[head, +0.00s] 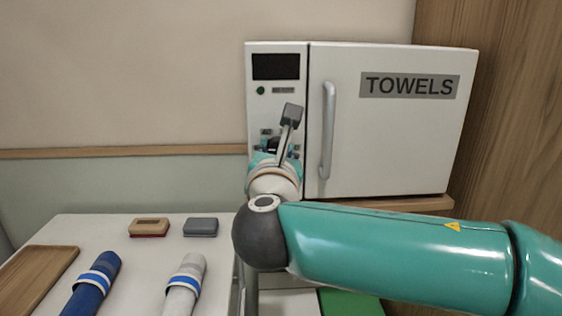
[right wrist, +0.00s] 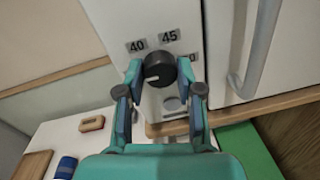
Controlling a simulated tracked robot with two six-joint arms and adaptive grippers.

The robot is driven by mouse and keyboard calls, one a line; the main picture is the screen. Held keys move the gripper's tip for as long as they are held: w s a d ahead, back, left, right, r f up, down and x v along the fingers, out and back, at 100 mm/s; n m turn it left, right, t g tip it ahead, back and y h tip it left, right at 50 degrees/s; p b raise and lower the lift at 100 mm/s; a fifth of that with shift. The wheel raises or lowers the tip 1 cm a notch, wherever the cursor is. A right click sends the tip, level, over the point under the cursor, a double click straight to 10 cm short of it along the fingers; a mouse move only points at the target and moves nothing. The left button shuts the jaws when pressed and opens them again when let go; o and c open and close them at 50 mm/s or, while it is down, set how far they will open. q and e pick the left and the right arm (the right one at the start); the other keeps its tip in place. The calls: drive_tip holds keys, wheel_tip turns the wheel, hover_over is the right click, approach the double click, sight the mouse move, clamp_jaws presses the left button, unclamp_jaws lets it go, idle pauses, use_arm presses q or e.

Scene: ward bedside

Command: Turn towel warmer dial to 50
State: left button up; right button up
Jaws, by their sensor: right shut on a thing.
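The white towel warmer (head: 385,150) stands at the back, with a door marked TOWELS and a control panel on its left. Its dial (right wrist: 159,68) is a round black knob with a small white mark toward its lower left in the right wrist view. Labels 40 (right wrist: 137,46) and 45 (right wrist: 169,36) show above it; a third label to the right is partly covered by a finger. My right gripper (right wrist: 161,75) is shut on the dial, one finger on each side. In the head view my own wrist hides most of the dial. My left gripper is out of view.
The door handle (head: 327,130) is right of the panel. A dark display (head: 275,66) and green button (head: 261,90) sit above the dial. Left, a white table holds two rolled towels (head: 187,277), two small blocks (head: 201,227) and a wooden tray (head: 38,275).

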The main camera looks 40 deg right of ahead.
drive_tip(key=m+b, duration=0.4)
drive_tip(key=m, duration=0.2)
drive_tip(key=m+y+b, duration=0.1)
drive_tip(key=m+b, duration=0.4)
drive_tip(key=m, duration=0.1)
drive_tip(key=m+b, duration=0.5)
drive_tip(key=m, duration=0.1)
drive_tip(key=shift+s+f+y, duration=0.15)
drive_tip(key=shift+f+y, duration=0.25)
drive_tip(key=m+t+b, duration=0.1)
drive_tip(key=m+b, duration=0.2)
drive_tip(key=m, duration=0.2)
drive_tip(key=shift+d+b, duration=0.1)
drive_tip(key=shift+b, duration=0.3)
clamp_jaws()
unclamp_jaws()
drive_tip(key=m+b, duration=0.2)
drive_tip(key=m, duration=0.2)
drive_tip(key=shift+y+b, duration=0.3)
drive_tip(key=shift+b, duration=0.05)
drive_tip(key=shift+r+m+t+b, duration=0.1)
drive_tip(key=shift+m+t+b, duration=0.3)
drive_tip(key=shift+m+b, duration=3.1)
drive_tip(key=m+p, duration=0.2)
drive_tip(key=m, duration=0.1)
drive_tip(key=shift+p, duration=0.35)
